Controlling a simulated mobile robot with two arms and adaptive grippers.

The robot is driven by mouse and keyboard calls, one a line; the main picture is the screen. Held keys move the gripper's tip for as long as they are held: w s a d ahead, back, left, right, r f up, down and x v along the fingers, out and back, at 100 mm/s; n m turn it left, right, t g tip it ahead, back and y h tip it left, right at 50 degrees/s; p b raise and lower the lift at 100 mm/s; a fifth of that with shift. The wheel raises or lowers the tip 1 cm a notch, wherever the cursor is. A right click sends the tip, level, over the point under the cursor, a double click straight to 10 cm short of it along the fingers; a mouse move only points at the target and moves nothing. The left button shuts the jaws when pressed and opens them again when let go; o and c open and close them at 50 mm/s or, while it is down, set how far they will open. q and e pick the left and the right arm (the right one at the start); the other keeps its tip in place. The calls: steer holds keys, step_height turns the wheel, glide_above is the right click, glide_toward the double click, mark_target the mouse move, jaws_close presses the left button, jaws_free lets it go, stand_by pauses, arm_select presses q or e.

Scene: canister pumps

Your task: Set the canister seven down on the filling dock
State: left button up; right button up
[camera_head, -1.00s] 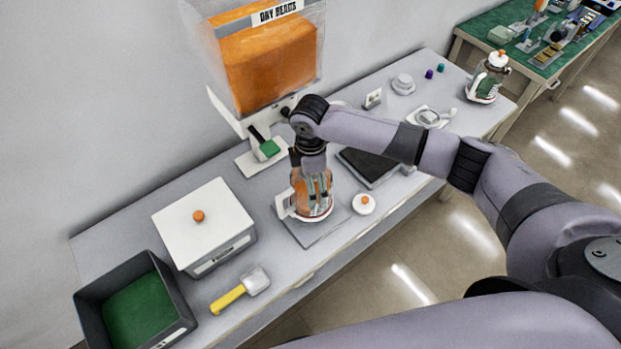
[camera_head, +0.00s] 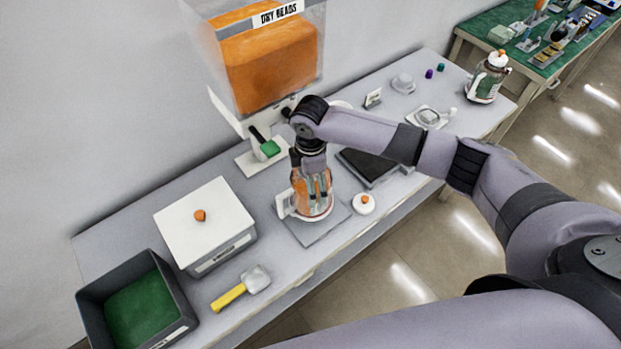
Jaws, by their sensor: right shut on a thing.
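My right gripper (camera_head: 314,182) points down and is shut on a canister (camera_head: 299,200) with orange contents and a white base. The canister looks upright and is over a flat grey plate (camera_head: 322,232) on the bench. I cannot tell whether its base touches the plate. The gripper's fingers cover much of it, and no number can be read. A white tag or handle (camera_head: 283,204) shows at its left side. I cannot tell which part is the filling dock. My left gripper is not in view.
A dry beads hopper (camera_head: 268,65) with orange beads stands behind. A white lidded box (camera_head: 205,225), a grey bin (camera_head: 140,300) with green contents and a yellow-handled scoop (camera_head: 240,288) are at left. A white lid (camera_head: 363,204) lies right of the plate. Another canister (camera_head: 488,78) stands far right.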

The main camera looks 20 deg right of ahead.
steer(key=shift+f+b, duration=0.5)
steer(key=shift+f, duration=0.85)
steer(key=o, duration=1.5)
steer(key=shift+c, duration=0.2)
steer(key=shift+o, duration=0.7)
step_height(320, 180, up, 12)
